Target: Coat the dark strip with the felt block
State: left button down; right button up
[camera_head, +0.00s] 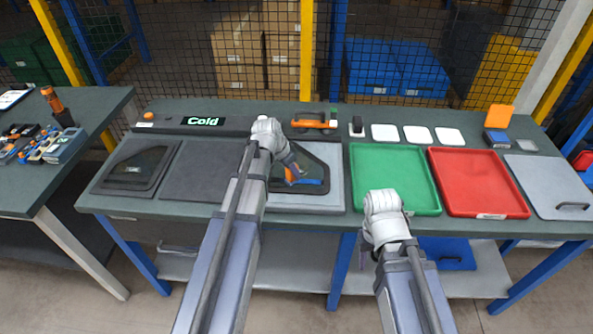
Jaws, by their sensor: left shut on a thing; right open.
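A dark glass pane (318,165) with a black border lies on a light grey plate in the middle of the bench. The dark strip looks to be this border; its detail is too small to tell. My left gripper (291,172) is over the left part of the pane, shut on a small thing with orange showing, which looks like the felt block. The fingers and wrist hide most of it, and I cannot tell whether it touches the glass. An orange and blue patch shows beside it. My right gripper (369,252) is open and empty, low before the bench's front edge.
Right of the pane lie a green tray (395,150), a red tray (478,181) and a grey lidded panel (550,185). Behind are an orange tool (314,123), white squares and a "Cold" display (202,121). Another pane (140,165) lies at left; a dark mat (200,168) is empty.

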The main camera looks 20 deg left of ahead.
pick_arm(q)
jog(key=shift+a, duration=0.15)
jog(key=shift+s+a, duration=0.2)
jog(key=shift+a, duration=0.65)
jog(key=shift+s+a, duration=0.2)
jog(key=shift+a, duration=0.6)
jog(key=shift+s+a, duration=0.2)
jog(key=shift+a, duration=0.65)
jog(key=shift+s+a, duration=0.2)
jog(key=shift+a, duration=0.6)
notch_tip(320, 180, up, 6)
jog(key=p, duration=0.6)
notch_tip(320, 180, up, 3)
jog(key=p, duration=0.3)
